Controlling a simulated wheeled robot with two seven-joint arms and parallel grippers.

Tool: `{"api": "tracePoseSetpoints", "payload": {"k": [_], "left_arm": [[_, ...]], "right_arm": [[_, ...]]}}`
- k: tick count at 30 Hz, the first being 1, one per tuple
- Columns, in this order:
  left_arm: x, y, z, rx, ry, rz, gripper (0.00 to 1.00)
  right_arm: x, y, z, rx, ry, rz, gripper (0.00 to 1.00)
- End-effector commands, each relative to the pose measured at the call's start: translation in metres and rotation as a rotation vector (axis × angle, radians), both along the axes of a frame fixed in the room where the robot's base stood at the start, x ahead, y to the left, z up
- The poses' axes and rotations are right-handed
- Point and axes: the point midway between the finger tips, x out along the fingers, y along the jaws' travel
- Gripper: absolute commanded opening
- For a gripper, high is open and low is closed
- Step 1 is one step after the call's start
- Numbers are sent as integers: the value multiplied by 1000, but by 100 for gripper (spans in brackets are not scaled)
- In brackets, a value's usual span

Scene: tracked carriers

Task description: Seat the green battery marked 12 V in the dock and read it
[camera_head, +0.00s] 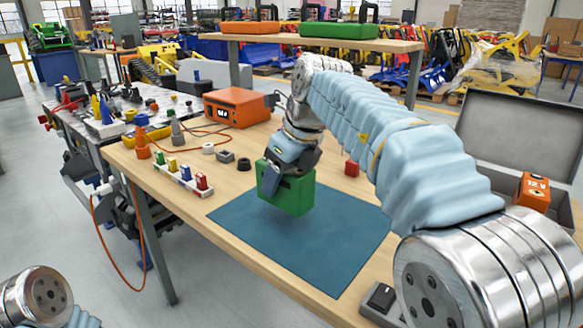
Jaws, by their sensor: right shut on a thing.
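A green block-shaped battery (293,196) is held above the blue mat, slightly tilted. No 12 V mark shows on its visible faces. My right gripper (284,166) is shut on its top, and the fingertips are partly hidden. An orange battery (532,191) marked 12 V stands in the open grey case at the right. No dock can be identified for certain; an orange box with a small dark display (235,107) stands at the back of the table. My left gripper is out of view; only a piece of that arm shows at bottom left.
The blue mat (340,250) is bare. A white strip with coloured pieces (183,180) lies at the left edge, near small dark parts and an orange cone (142,145). A shelf (385,43) carries orange and green cases.

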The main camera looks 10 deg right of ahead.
Motion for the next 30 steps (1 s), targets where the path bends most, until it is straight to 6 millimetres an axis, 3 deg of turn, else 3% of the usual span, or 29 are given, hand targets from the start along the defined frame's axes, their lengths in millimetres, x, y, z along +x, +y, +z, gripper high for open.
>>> {"api": "tracePoseSetpoints", "payload": {"k": [8, 21, 22, 26, 30], "left_arm": [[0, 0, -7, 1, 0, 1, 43], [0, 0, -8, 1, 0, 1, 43], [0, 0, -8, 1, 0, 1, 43], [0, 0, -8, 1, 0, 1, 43], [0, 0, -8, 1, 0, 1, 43]], "right_arm": [[4, 4, -33, 2, -1, 0, 0], [4, 4, -38, 2, -3, 1, 0], [4, 4, -40, 0, 1, 0, 61], [4, 4, -40, 0, 1, 0, 81], [4, 4, -40, -1, 1, 0, 83]]}}
